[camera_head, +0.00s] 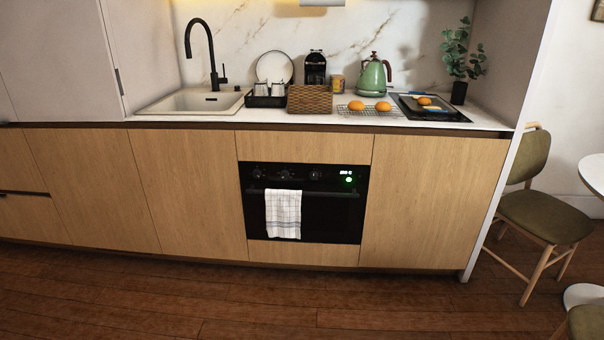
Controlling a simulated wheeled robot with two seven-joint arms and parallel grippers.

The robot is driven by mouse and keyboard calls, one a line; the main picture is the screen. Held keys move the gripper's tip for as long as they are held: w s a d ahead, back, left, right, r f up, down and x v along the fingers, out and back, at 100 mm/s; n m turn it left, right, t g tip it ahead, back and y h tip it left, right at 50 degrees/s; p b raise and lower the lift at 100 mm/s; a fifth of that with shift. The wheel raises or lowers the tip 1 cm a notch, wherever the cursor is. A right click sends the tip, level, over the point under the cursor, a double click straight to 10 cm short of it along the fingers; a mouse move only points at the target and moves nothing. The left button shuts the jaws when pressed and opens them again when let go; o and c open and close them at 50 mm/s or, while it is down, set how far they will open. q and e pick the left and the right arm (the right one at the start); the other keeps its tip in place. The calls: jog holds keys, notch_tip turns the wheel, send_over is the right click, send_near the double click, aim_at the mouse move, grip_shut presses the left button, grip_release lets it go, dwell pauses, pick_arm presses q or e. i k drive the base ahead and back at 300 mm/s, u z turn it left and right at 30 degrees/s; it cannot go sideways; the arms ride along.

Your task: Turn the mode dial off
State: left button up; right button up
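The black oven (330,222) is built in below the counter, in the middle of the head view. Its control panel has a row of dark round dials: a left dial (258,173), a middle dial (285,174) and a right dial (315,175). I cannot tell which one is the mode dial, and their pointer positions are too small to read. A lit display (346,173) with a green glow below it is at the panel's right. Neither of my grippers is in view.
A checked towel (283,213) hangs over the oven handle. The counter (220,119) above holds a sink, a basket (310,99), a green kettle (373,77) and a cooling rack. A chair (540,210) stands at the right. The wooden floor before the oven is clear.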

aim_at(255, 174)
jog(key=u, duration=0.6)
jog(key=i, duration=0.65)
jog(key=u, duration=1.1)
jog(key=i, duration=1.2)
jog(key=z, duration=0.55)
jog(key=i, duration=1)
jog(key=z, duration=0.7)
